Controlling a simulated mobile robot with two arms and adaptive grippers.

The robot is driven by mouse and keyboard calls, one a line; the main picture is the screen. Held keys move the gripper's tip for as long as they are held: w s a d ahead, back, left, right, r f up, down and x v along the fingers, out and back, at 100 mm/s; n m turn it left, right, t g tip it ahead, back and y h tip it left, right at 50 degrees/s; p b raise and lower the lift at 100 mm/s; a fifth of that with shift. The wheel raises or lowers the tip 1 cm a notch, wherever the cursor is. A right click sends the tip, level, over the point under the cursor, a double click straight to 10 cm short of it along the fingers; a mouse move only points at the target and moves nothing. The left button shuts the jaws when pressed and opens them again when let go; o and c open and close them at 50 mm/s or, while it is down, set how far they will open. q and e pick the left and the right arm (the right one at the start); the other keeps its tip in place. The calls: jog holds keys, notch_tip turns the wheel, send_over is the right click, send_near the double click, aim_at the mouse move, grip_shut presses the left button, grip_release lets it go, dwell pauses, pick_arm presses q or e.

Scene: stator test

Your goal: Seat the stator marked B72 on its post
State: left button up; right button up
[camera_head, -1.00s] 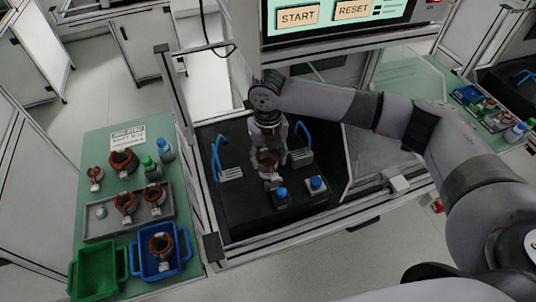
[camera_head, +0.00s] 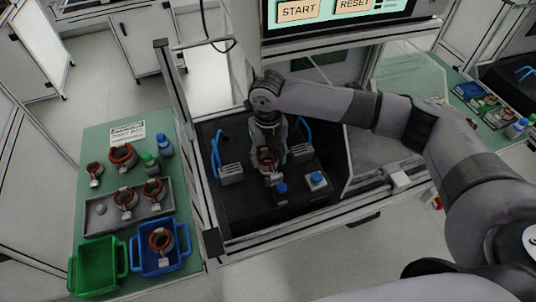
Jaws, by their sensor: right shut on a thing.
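My right gripper (camera_head: 269,150) points down inside the test station and is shut on a copper-coloured stator (camera_head: 268,158). The stator sits low over the dark station base (camera_head: 240,205), between two grey blocks with blue handles. The post under it is hidden, so I cannot tell whether it touches. The marking on the held stator is too small to read. Other stators stand on the green table: a large one (camera_head: 122,156) and a small one (camera_head: 95,171) at the back, two in the grey tray (camera_head: 100,228), one in the blue bin (camera_head: 177,266). My left gripper is not in view.
Two blue buttons (camera_head: 317,178) stand at the front of the station. Its frame post (camera_head: 178,110) rises at the left. A green bin (camera_head: 96,284), a green bottle (camera_head: 149,161), a blue bottle (camera_head: 165,145) and a sign (camera_head: 127,133) are on the left table.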

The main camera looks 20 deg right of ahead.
jog(key=shift+f, duration=0.45)
jog(key=o, duration=1.5)
jog(key=shift+o, duration=0.2)
notch_tip(320, 180, up, 12)
